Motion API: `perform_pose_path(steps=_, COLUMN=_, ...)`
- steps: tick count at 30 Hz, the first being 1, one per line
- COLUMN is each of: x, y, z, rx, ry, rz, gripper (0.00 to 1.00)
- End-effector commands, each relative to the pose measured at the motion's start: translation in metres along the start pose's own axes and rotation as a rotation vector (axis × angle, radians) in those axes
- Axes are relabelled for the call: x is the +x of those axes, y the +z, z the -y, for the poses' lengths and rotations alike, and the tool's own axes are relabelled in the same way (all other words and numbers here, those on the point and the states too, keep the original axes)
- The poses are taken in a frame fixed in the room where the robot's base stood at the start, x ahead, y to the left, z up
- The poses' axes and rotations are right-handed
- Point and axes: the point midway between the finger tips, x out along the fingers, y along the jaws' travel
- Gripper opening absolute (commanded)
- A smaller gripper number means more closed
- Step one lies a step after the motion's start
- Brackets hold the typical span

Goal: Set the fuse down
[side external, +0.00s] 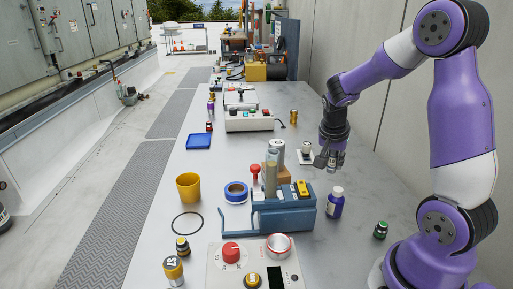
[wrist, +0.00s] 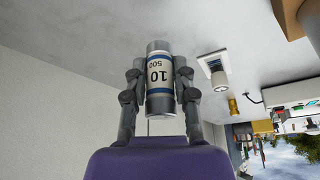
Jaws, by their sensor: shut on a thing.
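My gripper (side external: 329,160) is shut on the fuse, which is a short cylinder with a white label, blue bands and grey metal ends. In the wrist view the fuse (wrist: 159,80) sits between the two fingers of my gripper (wrist: 159,78), its label reading "10" and "500" upside down. In the side external view only a small part of the fuse (side external: 337,162) shows at the fingertips. My gripper points down at the right side of the grey bench (side external: 225,165), behind the blue tool carrier. I cannot tell how much gap lies between fuse and bench.
A small white base with a knob-like piece (side external: 305,156) stands just left of my gripper. The blue carrier (side external: 290,217) with upright cylinders stands in front, a blue bottle (side external: 336,203) beside it. A wall runs along the right. Bare bench lies right of my gripper.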

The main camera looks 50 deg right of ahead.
Motion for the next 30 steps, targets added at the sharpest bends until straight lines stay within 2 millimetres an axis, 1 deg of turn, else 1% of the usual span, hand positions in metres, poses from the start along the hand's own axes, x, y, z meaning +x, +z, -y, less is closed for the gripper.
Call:
perform_pose_path(steps=10, x=0.044, y=0.018, z=0.0, rx=-0.001, ry=0.002, rz=0.001, gripper=0.0)
perform_pose_path(steps=23, x=0.05, y=0.021, z=0.0, rx=0.0, ry=-0.001, rz=-0.001, gripper=0.0)
perform_pose_path(steps=24, x=0.05, y=0.02, z=0.001, rx=0.0, ry=-0.001, rz=-0.001, gripper=0.5)
perform_pose_path(steps=25, x=0.05, y=0.02, z=0.001, rx=0.0, ry=-0.001, rz=-0.001, gripper=0.59)
perform_pose_path(steps=30, x=0.05, y=0.021, z=0.0, rx=0.001, ry=-0.001, rz=-0.001, gripper=0.59)
